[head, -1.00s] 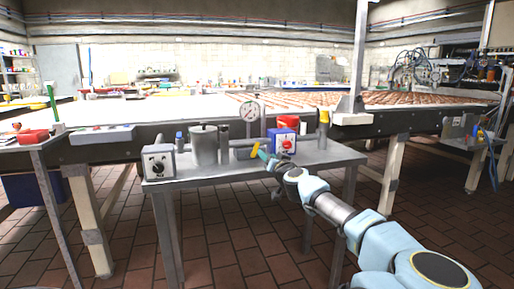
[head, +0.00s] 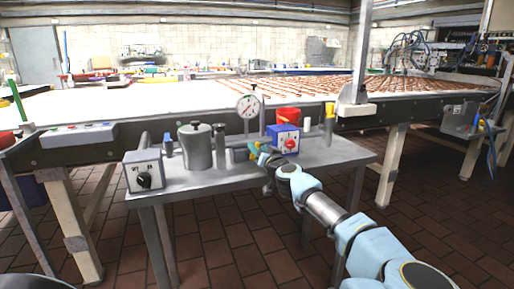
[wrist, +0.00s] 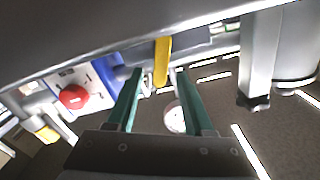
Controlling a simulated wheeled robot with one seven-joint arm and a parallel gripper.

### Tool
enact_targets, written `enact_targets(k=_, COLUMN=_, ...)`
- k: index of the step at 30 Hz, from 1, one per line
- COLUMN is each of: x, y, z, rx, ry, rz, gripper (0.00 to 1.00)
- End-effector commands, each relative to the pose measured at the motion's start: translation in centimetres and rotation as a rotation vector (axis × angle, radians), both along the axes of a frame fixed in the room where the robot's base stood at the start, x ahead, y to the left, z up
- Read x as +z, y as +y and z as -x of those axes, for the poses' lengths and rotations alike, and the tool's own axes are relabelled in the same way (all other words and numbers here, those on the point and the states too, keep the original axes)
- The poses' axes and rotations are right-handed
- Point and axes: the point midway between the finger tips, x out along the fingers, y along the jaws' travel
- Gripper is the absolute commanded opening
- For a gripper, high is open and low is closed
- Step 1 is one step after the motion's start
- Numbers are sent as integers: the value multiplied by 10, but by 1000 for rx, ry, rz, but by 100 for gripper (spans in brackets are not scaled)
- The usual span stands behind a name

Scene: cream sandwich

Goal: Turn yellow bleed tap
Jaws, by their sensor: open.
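The yellow bleed tap (wrist: 162,58) shows in the wrist view as a yellow lever hanging between the tips of my two green fingers. My gripper (wrist: 158,78) is open, with one finger on each side of the lever. A gap shows on each side near the tips; I cannot tell if either finger touches it. In the head view my gripper (head: 261,153) is at the tap, over the small metal bench (head: 215,182). There the fingers and wrist hide most of the tap.
A blue box with a red knob (head: 284,139) stands right of my gripper. A dial gauge (head: 248,106) rises behind it. A grey metal pot (head: 196,147) and a switch box (head: 144,171) stand to the left. A conveyor (head: 100,105) runs behind the bench.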

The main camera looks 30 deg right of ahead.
Motion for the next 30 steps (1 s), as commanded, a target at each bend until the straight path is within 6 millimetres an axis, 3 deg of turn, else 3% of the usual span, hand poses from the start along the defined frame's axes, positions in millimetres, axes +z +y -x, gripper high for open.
enact_targets(k=2, x=0, y=0, z=0, rx=0, ry=0, rz=0, gripper=52)
enact_targets(k=16, x=0, y=0, z=0, rx=0, ry=0, rz=0, gripper=0)
enact_targets(k=30, x=-1, y=0, z=0, rx=0, ry=-1, rz=-8, gripper=0)
